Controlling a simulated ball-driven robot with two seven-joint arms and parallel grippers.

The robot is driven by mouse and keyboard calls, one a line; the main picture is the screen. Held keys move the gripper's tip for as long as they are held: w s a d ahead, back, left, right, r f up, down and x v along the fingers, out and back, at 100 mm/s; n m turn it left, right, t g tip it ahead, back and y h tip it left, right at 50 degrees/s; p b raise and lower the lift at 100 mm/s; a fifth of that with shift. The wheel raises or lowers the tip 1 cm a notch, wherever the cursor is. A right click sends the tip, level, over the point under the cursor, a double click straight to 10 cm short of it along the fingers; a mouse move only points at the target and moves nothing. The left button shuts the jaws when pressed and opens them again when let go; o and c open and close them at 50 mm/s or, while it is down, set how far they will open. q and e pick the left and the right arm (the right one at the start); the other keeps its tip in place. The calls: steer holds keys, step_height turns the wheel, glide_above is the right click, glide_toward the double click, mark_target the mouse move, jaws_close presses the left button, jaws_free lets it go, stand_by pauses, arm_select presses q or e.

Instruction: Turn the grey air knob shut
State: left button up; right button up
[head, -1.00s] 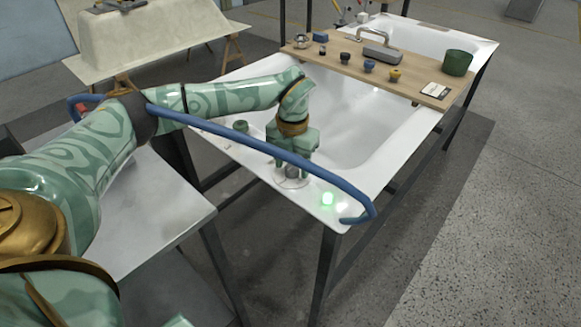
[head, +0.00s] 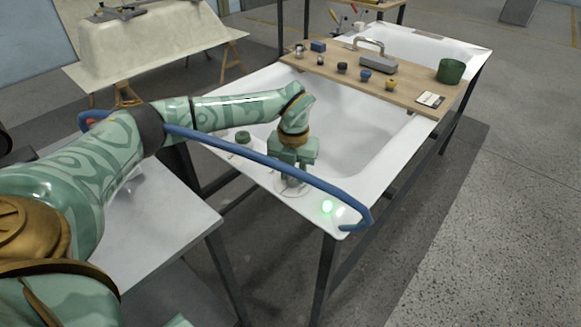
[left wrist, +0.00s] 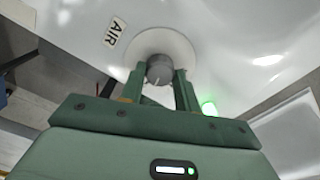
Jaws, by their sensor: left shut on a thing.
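The grey air knob (left wrist: 159,71) sits on a round white base on the bathtub rim, beside a label reading AIR (left wrist: 115,31). My left gripper (left wrist: 160,80) is shut on the knob, with one green finger on each side of it. A pale line shows on the knob. In the head view my left gripper (head: 292,178) points down at the rim of the tub (head: 345,150), and its body hides most of the knob. My right gripper is not in view.
A green light (head: 327,207) glows on the rim near the knob. A blue hose (head: 262,158) passes in front of my left forearm. A wooden board (head: 325,67) with several knobs and a green cup (head: 450,71) spans the tub.

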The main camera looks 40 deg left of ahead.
arm_select(q)
steer(key=n+p, duration=0.6)
steer(key=shift+r, duration=0.2)
steer(key=shift+n+p, duration=1.05)
steer(key=shift+n, duration=0.05)
steer(key=n+p, duration=0.2)
steer(key=n, duration=0.1)
steer(key=shift+f+n+p, duration=0.1)
steer(key=shift+n+p, duration=0.2)
steer(key=shift+p, duration=0.05)
steer(key=shift+f+n+p, duration=0.15)
steer(key=shift+n+p, duration=1)
steer(key=shift+n, duration=0.75)
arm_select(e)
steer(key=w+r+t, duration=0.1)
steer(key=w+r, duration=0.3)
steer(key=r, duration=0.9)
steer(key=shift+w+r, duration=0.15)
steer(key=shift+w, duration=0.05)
arm_select(q)
steer(key=o, duration=1)
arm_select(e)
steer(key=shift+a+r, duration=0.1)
